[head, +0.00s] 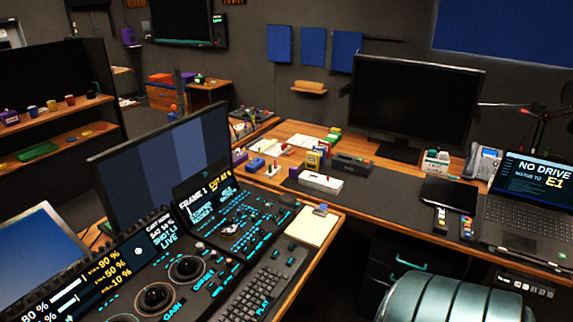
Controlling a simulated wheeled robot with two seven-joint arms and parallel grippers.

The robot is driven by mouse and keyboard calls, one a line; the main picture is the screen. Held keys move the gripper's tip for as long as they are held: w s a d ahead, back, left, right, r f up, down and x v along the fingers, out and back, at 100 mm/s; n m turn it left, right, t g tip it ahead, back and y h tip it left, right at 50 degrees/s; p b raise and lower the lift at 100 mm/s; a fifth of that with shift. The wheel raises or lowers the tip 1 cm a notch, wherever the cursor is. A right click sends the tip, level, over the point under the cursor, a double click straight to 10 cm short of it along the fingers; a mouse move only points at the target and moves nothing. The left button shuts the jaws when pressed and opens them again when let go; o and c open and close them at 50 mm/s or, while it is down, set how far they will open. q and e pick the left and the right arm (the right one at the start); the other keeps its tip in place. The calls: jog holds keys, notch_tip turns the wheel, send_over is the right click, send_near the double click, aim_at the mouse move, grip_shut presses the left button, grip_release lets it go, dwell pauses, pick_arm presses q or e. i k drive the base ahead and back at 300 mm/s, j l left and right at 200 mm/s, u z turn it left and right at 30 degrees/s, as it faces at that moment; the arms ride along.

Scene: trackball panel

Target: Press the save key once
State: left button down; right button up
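The trackball panel (125,295) lies on the desk at the lower left, with two dark trackballs (155,298) in round rings and many small cyan-lit keys. A tilted section (238,222) at its right end carries more small keys and a screen (203,189) reading "FRAME 1". A black keyboard (262,285) with some cyan keys lies along its front edge. The key labels are too small to read, so I cannot tell which one is the save key. Neither of my grippers is in view.
A large monitor (160,165) stands behind the panel. Another desk holds a dark monitor (414,100) and a laptop (530,190) reading "NO DRIVE". A teal ribbed rounded shape (455,298), perhaps a chair back, fills the lower right.

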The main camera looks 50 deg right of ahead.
aim_at(289, 263)
jog(key=z, duration=1.4)
